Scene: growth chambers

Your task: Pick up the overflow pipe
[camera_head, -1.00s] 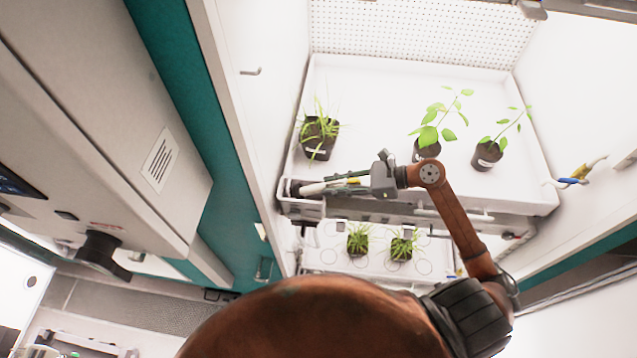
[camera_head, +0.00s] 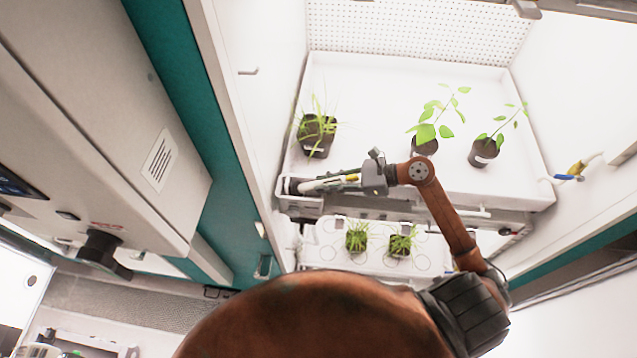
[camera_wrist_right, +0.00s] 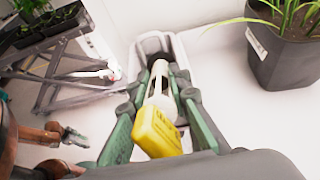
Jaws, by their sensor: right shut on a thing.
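The overflow pipe (camera_head: 313,185) is a pale tube with a yellow tag (camera_wrist_right: 157,132) at its near end. It lies between the green fingers of my right gripper (camera_wrist_right: 160,108), which is shut on it. In the head view, my right gripper (camera_head: 338,182) reaches left along the front edge of the upper tray. The pipe's far end points into a white-walled pocket (camera_wrist_right: 142,47) at the tray's corner, against a dark round part; whether it is seated there I cannot tell.
A white tray (camera_head: 375,95) holds a grassy potted plant (camera_head: 318,135) behind the gripper and two leafy pots (camera_head: 424,140) (camera_head: 484,150) to the right. A lower tray (camera_head: 322,255) holds two small grassy pots. The chamber's side wall (camera_head: 255,100) stands close on the left.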

